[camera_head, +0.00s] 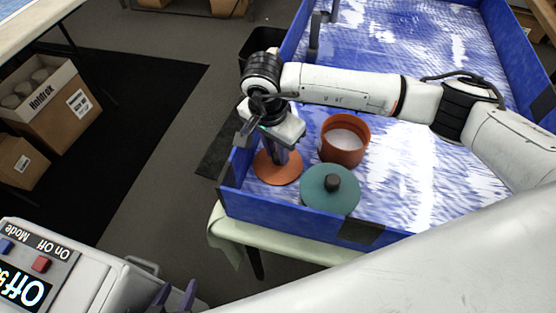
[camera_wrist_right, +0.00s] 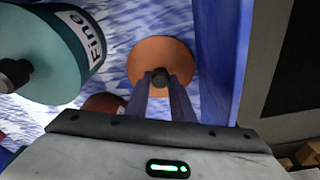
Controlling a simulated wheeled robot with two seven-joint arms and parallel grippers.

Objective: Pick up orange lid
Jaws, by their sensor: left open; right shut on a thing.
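The orange lid (camera_head: 272,173) is a flat round disc in the front left corner of the blue-walled bin. In the right wrist view the lid (camera_wrist_right: 160,52) has a dark knob (camera_wrist_right: 160,77) between the fingers. My right gripper (camera_head: 281,158) points down over the lid and is shut on its knob; its fingers (camera_wrist_right: 161,88) show on both sides of the knob. I cannot tell whether the lid touches the bin floor. My left gripper (camera_head: 176,291) shows only its purple fingertips at the bottom edge; it is open and away from the lid.
An open orange container (camera_head: 345,139) with a white inside stands right of the lid. A teal container with a black knob (camera_head: 330,190) stands in front of it. The bin's blue wall (camera_head: 290,213) runs close to the lid. A device with a display (camera_head: 40,275) is at lower left.

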